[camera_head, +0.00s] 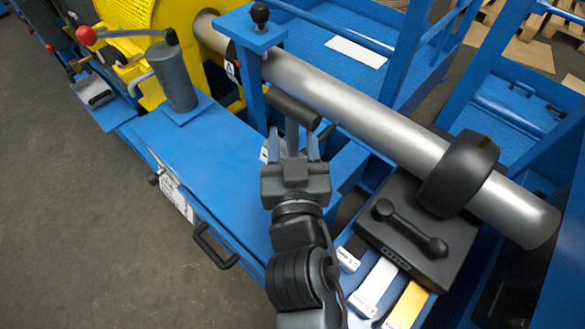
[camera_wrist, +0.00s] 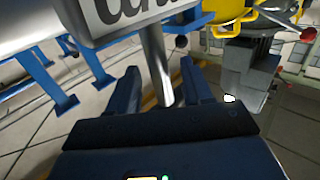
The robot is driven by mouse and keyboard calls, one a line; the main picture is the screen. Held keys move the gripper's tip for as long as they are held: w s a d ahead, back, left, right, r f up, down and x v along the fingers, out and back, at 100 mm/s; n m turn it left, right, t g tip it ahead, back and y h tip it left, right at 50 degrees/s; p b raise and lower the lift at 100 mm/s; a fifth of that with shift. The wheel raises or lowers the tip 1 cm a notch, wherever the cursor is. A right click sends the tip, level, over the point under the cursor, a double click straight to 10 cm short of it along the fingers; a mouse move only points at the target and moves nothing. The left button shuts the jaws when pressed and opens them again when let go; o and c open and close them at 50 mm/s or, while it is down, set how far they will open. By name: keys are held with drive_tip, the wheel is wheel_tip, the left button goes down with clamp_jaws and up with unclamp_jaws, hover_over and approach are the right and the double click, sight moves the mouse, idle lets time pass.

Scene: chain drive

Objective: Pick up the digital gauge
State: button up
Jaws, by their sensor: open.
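The digital gauge (camera_head: 295,107) shows in the head view as a dark bar-shaped head on a metal stem, in front of the large grey pipe. In the wrist view its pale panel (camera_wrist: 120,12) with big dark digits is cut off by the top edge. Its stem (camera_wrist: 156,55) comes down between my fingers. My gripper (camera_head: 292,147) is open, with one finger on each side of the stem, and also shows in the wrist view (camera_wrist: 165,85). Gaps show beside the stem, so the fingers look clear of it. The back of the gauge's head is hidden.
The long grey pipe (camera_head: 345,103) runs behind the gauge. A blue post with a black knob (camera_head: 260,12) stands just left. A black box (camera_head: 362,220) with a bone-shaped handle lies right of my arm. The blue bench top (camera_head: 190,150) at left is mostly clear.

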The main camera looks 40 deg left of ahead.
drive_tip(key=shift+x, duration=1)
clamp_jaws()
idle(0.6)
drive_tip(key=shift+r, duration=0.25)
